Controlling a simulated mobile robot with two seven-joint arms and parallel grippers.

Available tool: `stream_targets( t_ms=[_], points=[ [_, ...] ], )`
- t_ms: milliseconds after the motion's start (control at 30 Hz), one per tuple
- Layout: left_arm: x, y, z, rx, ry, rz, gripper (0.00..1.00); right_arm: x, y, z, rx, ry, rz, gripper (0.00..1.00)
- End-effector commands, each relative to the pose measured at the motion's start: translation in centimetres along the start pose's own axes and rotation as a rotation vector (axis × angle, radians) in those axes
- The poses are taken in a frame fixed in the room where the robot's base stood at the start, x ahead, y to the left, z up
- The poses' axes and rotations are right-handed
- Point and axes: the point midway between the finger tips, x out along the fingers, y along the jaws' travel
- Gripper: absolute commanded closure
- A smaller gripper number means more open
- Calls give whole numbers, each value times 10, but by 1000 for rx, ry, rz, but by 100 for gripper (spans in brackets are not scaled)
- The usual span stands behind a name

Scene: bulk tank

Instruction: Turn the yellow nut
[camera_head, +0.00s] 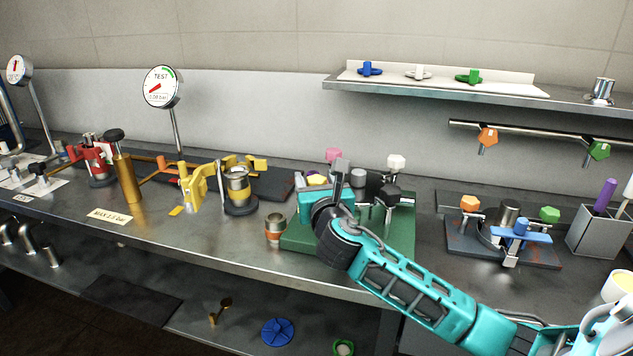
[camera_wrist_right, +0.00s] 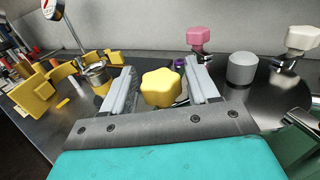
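The yellow nut (camera_wrist_right: 162,88) is a lobed, star-like knob. In the right wrist view it shows between the two fingers of my right gripper (camera_wrist_right: 162,74), with narrow gaps beside it, so the fingers look open around it. In the head view my right gripper (camera_head: 341,170) is over the back left of the green base plate (camera_head: 300,240), and only a small yellow bit of the nut (camera_head: 317,179) shows behind it. I cannot tell how far down the fingers reach. My left gripper is in neither view.
A pink knob (camera_head: 333,155), a white knob (camera_head: 396,162) and a black knob (camera_head: 388,192) stand close around my right gripper. A metal cup with an orange band (camera_head: 275,228) stands at the plate's left. Yellow clamp parts (camera_head: 195,187) are further left.

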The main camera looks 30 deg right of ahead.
Motion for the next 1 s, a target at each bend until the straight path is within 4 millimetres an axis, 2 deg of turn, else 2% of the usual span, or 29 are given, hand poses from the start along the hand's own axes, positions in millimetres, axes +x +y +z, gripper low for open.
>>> stream_targets(
  t_ms=[67, 467, 767, 1000],
  points=[
    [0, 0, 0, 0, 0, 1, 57, 0, 0, 0, 0, 0, 0, 49],
    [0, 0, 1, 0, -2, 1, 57, 0, 0, 0, 0, 0, 0, 86],
    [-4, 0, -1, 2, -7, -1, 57, 0, -1, 2, -5, 1, 44, 86],
    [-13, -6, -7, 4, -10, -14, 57, 0, -2, 2, -9, 2, 189, 86]
  ],
)
